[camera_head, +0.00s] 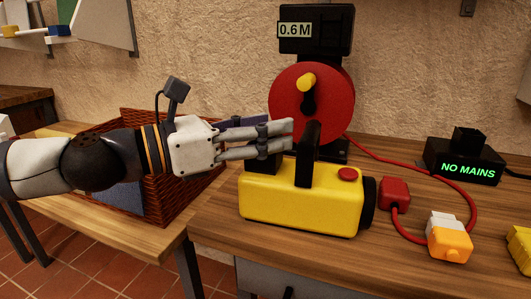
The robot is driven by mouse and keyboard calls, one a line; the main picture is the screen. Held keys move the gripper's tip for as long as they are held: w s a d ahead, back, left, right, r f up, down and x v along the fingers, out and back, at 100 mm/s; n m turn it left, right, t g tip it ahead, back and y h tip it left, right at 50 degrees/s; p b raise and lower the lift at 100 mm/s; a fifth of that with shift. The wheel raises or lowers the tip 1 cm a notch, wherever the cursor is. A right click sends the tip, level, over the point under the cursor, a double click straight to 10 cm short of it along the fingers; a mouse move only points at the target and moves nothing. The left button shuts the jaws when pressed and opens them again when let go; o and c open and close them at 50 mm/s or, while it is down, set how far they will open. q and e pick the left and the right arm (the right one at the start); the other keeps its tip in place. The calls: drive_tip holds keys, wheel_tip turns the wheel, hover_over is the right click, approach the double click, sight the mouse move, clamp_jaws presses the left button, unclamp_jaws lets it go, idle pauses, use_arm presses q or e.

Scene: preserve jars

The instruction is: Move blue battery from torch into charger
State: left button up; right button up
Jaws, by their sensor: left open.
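The torch (300,207) is a yellow box with a black top handle (308,155), a red button and a black front end, lying on the wooden bench. A dark block (263,164) stands up from its rear top, just under my left gripper's fingers; its colour is too dark to be sure it is the blue battery. My left gripper (291,138) is open, its fingers pointing right, above the torch's rear and close to the handle. I cannot tell whether it touches the block. The charger (463,161) is a black unit showing "NO MAINS", at the back right.
A red cable reel (298,104) with a "0.6 M" display (295,30) stands behind the torch. Its red cable runs to a red connector (394,194) and an orange-white plug (450,240). A wicker basket (180,205) sits left. A yellow object (520,248) is at the right edge.

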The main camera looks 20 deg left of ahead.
use_arm(q)
drive_tip(key=shift+w+d, duration=0.15)
drive_tip(key=shift+c, duration=0.6)
clamp_jaws()
